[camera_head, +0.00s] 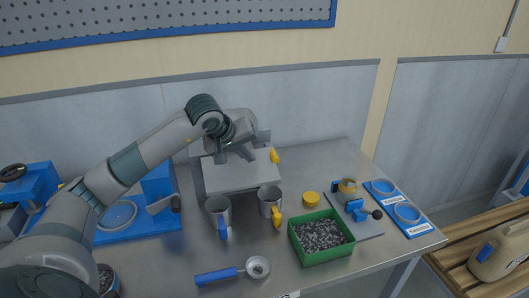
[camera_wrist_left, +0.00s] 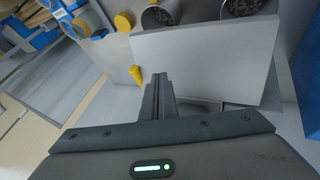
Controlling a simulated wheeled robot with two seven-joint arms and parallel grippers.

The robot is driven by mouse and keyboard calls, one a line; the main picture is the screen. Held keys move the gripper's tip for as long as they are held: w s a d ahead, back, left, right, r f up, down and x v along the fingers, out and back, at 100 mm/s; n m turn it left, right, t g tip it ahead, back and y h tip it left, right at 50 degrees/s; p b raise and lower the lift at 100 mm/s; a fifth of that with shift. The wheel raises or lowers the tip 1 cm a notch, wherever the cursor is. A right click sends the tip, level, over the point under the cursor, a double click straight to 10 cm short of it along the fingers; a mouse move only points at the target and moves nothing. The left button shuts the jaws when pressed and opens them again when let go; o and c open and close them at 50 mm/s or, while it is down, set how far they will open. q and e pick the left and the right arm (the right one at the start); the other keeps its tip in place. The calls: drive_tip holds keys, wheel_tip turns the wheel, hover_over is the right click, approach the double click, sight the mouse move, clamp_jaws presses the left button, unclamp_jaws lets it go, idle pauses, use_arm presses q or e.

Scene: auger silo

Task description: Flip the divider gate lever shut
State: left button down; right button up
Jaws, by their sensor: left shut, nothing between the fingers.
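The yellow lever (camera_head: 274,156) sticks out at the right side of the grey auger silo housing (camera_head: 243,172). In the left wrist view the yellow lever (camera_wrist_left: 136,75) stands just left of my fingertips, with a small gap visible. My left gripper (camera_head: 246,150) is over the top of the housing, left of the lever; its fingers are together and empty. The closed fingers also show in the left wrist view (camera_wrist_left: 158,88), beside the pale housing panel (camera_wrist_left: 205,60). The arm and gripper hide the upper part of the housing. My right gripper is out of view.
Two metal cups, one with a blue handle (camera_head: 218,211) and one with a yellow handle (camera_head: 270,203), stand before the housing. A green tray of granules (camera_head: 297,247), a blue-handled scoop (camera_head: 257,267) and a yellow round piece (camera_head: 311,198) are nearby. A blue press-like device stands left.

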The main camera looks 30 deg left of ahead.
sight(270, 153)
use_arm(q)
drive_tip(key=p+x, duration=0.1)
drive_tip(key=x, duration=0.2)
drive_tip(key=shift+d, duration=0.1)
drive_tip(key=shift+w+d+r+p, duration=0.2)
drive_tip(key=shift+w+d+p, duration=0.5)
drive_tip(key=shift+p, duration=0.15)
drive_tip(key=shift+w+d+f+p, duration=0.2)
drive_tip(key=shift+w+d+p, duration=0.35)
drive_tip(key=shift+w, duration=0.25)
drive_tip(key=shift+f, duration=0.1)
